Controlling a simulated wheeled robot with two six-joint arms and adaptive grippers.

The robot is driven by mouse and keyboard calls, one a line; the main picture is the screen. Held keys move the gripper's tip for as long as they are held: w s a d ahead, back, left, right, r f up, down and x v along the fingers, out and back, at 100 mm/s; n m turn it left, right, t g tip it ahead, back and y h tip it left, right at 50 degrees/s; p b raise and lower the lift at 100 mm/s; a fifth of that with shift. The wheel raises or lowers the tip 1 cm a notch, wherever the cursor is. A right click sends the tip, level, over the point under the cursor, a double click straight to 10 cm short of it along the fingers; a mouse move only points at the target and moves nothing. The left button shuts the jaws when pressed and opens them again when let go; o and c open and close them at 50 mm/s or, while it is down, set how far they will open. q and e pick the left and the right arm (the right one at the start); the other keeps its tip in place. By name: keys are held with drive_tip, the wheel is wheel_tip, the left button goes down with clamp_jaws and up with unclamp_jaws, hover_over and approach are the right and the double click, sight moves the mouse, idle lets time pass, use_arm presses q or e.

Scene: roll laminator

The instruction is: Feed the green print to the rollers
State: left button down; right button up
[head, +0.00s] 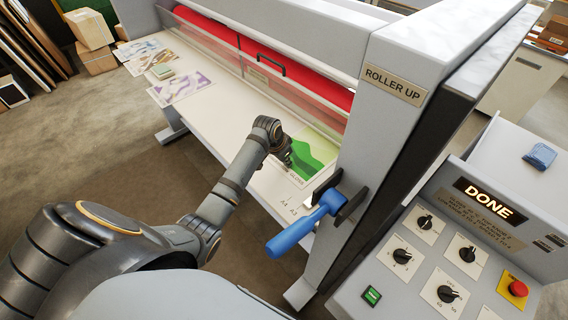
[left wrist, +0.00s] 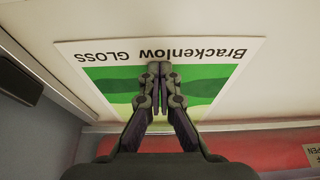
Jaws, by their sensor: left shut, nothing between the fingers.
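The green print (head: 318,150) lies flat on the white feed table (head: 225,115), at its right end beside the machine's side frame. In the left wrist view the print (left wrist: 105,81) shows green bands and a white margin reading "Brackenlow GLOSS". The red roller (head: 300,83) runs behind a clear guard; the print's far edge lies close to it, and I cannot tell whether they touch. My left gripper (head: 288,163) is shut and empty, its fingertips (left wrist: 160,68) over the lettered side of the print. Whether they touch it is unclear. My right gripper is out of view.
A blue-handled lever (head: 298,230) juts from the side frame under a "ROLLER UP" sign (head: 394,84). The control panel's display (head: 489,201) reads "DONE".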

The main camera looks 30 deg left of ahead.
sight(300, 157)
use_arm(q)
drive_tip(key=shift+w+d+f, duration=0.2)
drive_tip(key=shift+w+f, duration=0.05)
drive_tip(key=shift+w, duration=0.1)
drive_tip(key=w+b, duration=0.1)
drive_tip(key=w, duration=0.1)
drive_tip(key=w+d+b, duration=0.1)
drive_tip(key=w, duration=0.1)
drive_tip(key=shift+w+d+f, duration=0.1)
drive_tip(key=shift+w+d, duration=0.05)
drive_tip(key=shift+d, duration=0.05)
drive_tip(key=shift+w, duration=0.25)
